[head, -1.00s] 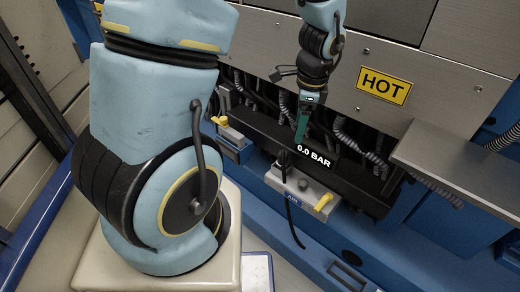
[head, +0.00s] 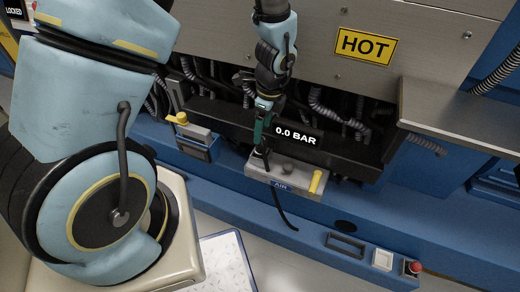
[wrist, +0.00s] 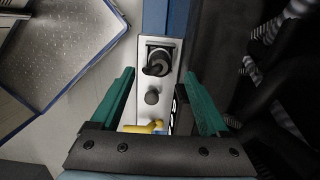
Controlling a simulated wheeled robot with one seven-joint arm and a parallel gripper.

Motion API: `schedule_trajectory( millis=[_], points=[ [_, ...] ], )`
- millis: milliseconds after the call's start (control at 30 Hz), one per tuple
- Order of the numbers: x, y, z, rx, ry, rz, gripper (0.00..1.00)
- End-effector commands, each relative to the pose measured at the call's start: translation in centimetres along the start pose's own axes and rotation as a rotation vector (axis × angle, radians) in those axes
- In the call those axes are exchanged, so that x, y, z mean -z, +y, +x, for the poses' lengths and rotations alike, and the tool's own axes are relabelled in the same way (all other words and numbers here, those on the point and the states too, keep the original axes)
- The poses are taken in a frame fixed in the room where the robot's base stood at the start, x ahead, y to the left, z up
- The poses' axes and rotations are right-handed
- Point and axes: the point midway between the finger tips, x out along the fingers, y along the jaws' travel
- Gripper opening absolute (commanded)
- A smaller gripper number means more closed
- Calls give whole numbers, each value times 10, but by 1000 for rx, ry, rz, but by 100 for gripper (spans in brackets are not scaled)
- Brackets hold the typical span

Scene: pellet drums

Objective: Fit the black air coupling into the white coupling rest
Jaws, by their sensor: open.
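The black air coupling (head: 259,158) stands at the left end of a grey panel marked AIR, with a black hose hanging down in front. It also shows in the wrist view (wrist: 157,62), ahead of my fingers. My gripper (head: 260,143) has green fingers and is just above the coupling in the head view. In the wrist view my gripper (wrist: 160,80) is open, with a finger on each side of the panel and nothing held. A small white square block (head: 382,259), seemingly the coupling rest, is on the blue ledge at lower right.
The AIR panel (head: 283,180) carries a round knob (wrist: 152,97) and a yellow lever (head: 315,181). A red button (head: 412,268) is right of the white block. Dark hoses and a black bar with a 0.0 BAR display (head: 296,135) are close behind my gripper. A grey shelf (head: 460,118) juts out at right.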

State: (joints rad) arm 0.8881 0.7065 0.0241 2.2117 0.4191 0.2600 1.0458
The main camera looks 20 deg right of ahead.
Motion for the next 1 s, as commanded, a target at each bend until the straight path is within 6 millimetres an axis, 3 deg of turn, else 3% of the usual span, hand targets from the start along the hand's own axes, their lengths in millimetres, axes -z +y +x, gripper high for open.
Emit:
schedule_trajectory(
  millis=[400, 700, 1000],
  points=[
    [0, 1, 51, -2, 0, -1, 79],
    [0, 0, 55, 1, 0, -2, 79],
    [0, 0, 55, 1, 0, -2, 45]
  ],
)
